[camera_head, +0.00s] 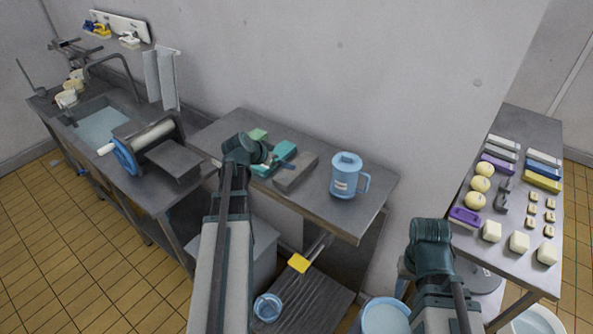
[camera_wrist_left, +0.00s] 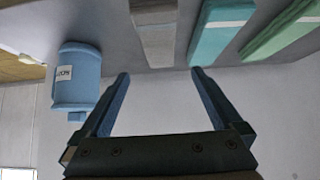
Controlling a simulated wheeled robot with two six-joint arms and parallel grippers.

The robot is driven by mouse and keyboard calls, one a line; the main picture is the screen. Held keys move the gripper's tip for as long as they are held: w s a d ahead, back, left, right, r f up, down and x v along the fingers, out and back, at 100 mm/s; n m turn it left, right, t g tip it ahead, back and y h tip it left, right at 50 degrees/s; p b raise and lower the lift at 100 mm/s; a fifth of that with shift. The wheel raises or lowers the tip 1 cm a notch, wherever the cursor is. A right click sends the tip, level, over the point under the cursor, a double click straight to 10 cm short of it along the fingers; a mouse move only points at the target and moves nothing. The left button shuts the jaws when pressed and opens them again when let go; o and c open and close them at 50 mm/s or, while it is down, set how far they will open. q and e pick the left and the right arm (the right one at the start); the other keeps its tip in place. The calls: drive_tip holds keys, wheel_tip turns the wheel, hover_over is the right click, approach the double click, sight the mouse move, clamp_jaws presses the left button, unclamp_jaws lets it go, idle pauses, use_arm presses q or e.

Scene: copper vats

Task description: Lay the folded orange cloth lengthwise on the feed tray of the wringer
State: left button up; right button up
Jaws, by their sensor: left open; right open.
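The wringer (camera_head: 145,138) stands at the left on the metal counter, with a white roller and a blue handwheel. Its grey feed tray (camera_head: 175,159) faces the front right and looks bare. I see no orange cloth in either view. Folded cloths lie on the middle table: a grey one (camera_head: 295,172), a teal one (camera_head: 288,149) and a green one (camera_head: 257,135). My left gripper (camera_wrist_left: 160,76) is open and empty, near these cloths; in the head view its arm partly covers them. My right gripper (camera_head: 404,280) is low at the right, mostly hidden by its own wrist.
A blue lidded jug (camera_head: 346,176) stands right of the cloths; it also shows in the left wrist view (camera_wrist_left: 77,78). A sink (camera_head: 100,124) lies behind the wringer. The right table (camera_head: 510,255) holds soaps and brushes. Buckets (camera_head: 385,316) stand below.

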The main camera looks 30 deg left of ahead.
use_arm(q)
drive_tip(key=b, duration=0.6)
approach(297, 167)
drive_tip(key=x, duration=0.4)
drive_tip(key=shift+w+a+f, duration=0.15)
drive_tip(key=shift+w+f, duration=0.05)
drive_tip(key=shift+f, duration=0.1)
drive_tip(key=shift+w, duration=0.2)
drive_tip(key=b+x, duration=0.4)
drive_tip(key=x, duration=0.1)
drive_tip(key=shift+f, duration=0.2)
drive_tip(key=shift+r, duration=0.1)
drive_tip(key=shift+c, duration=0.7)
drive_tip(key=c, duration=1.4)
